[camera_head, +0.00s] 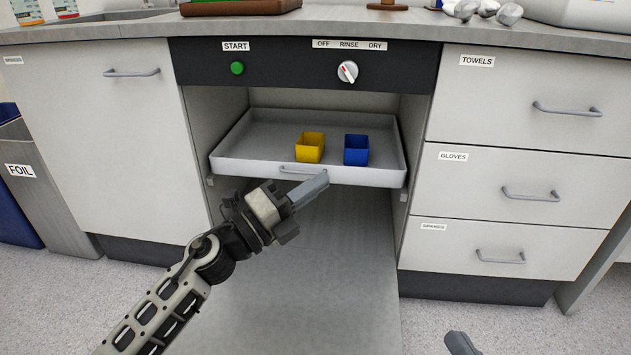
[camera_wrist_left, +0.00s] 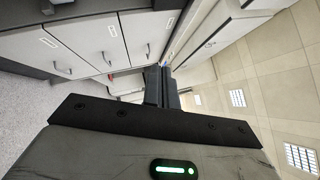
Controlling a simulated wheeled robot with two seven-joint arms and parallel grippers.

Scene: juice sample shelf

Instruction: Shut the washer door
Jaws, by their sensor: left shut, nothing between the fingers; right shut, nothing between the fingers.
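The washer door (camera_head: 300,290) is a flat grey panel, folded down and open below the washer front. The washer's white rack (camera_head: 235,165) sits in the opening above it, with its handle (camera_head: 302,170) at the front edge. My left gripper (camera_head: 322,180) is shut and empty, in front of the rack's front wall and over the door's inner part. Its closed fingers also show in the left wrist view (camera_wrist_left: 161,88). My right gripper (camera_head: 460,343) shows only as a dark tip at the bottom edge, right of the door; it is shut.
A yellow bin (camera_head: 310,147) and a blue bin (camera_head: 356,150) stand in the rack. The panel above has a green START button (camera_head: 237,68) and a dial (camera_head: 347,72). Handled drawers (camera_head: 520,190) flank the right, a cupboard (camera_head: 110,150) the left. A FOIL bin (camera_head: 60,190) stands far left.

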